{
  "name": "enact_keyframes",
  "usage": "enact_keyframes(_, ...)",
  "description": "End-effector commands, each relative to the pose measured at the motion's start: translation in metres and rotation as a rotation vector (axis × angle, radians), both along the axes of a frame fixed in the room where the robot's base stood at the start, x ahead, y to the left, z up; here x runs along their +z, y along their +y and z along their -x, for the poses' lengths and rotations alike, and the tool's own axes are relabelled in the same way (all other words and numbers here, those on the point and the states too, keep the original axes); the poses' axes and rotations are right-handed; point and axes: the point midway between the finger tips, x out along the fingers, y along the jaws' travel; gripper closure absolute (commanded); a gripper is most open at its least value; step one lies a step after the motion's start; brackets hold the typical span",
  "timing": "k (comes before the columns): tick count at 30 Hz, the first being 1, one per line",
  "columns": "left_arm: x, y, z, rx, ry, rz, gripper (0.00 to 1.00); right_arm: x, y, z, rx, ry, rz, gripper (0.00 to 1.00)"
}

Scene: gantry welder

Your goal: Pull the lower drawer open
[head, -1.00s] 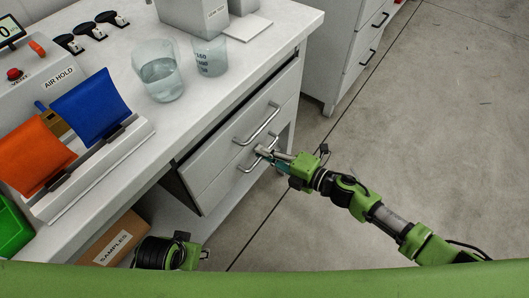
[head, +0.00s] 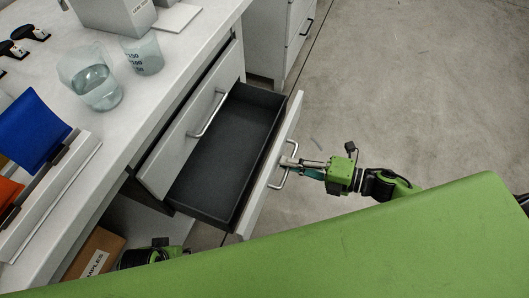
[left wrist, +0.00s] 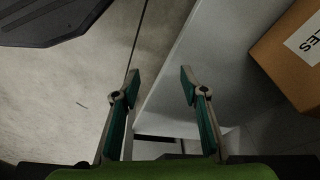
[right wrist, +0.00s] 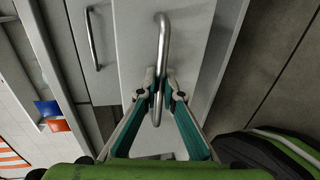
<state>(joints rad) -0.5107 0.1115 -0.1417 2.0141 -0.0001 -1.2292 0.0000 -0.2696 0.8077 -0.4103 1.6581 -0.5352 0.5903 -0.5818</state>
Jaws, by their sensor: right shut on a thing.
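The lower drawer (head: 240,150) stands well out from the cabinet in the head view, its dark inside bare and empty. Its bar handle (right wrist: 161,60) runs upright through the right wrist view. My right gripper (head: 290,162) is shut on this handle, its fingertips on either side of the bar in the right wrist view (right wrist: 160,85). The upper drawer (head: 185,130) above it is closed. My left gripper (left wrist: 157,80) is open and empty in the left wrist view, low beside a white panel. In the head view only part of the left arm shows, near the bottom.
Two beakers (head: 95,88) stand on the white worktop (head: 190,40) above the drawers. A cardboard samples box (head: 95,255) lies low at left, near my left arm. Another cabinet (head: 278,35) stands at the back. The floor (head: 400,90) to the right is clear.

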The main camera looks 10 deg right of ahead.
Motion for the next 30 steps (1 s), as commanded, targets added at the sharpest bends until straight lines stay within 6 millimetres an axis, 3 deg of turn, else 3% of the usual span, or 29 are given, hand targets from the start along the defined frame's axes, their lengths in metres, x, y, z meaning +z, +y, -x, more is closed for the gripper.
enact_keyframes(3, -0.008, 0.001, 0.003, -0.001, 0.013, -0.003, 0.6, 0.0, -0.017, 0.013, 0.0, 0.003, 0.001, 1.0)
enact_keyframes(9, -0.016, 0.001, 0.002, 0.0, 0.016, -0.004, 0.6, 0.0, -0.031, 0.023, 0.0, 0.001, -0.001, 1.0)
enact_keyframes(21, -0.017, 0.0, -0.001, 0.0, 0.009, -0.001, 0.6, 0.0, -0.034, 0.024, 0.0, 0.001, -0.001, 1.0)
enact_keyframes(23, -0.017, 0.0, 0.0, 0.0, 0.011, -0.001, 0.6, 0.0, -0.034, 0.024, 0.0, 0.001, -0.001, 0.86)
enact_keyframes(30, -0.018, 0.0, 0.005, 0.001, 0.02, -0.001, 0.6, 0.0, -0.034, 0.024, 0.0, 0.0, -0.001, 0.86)
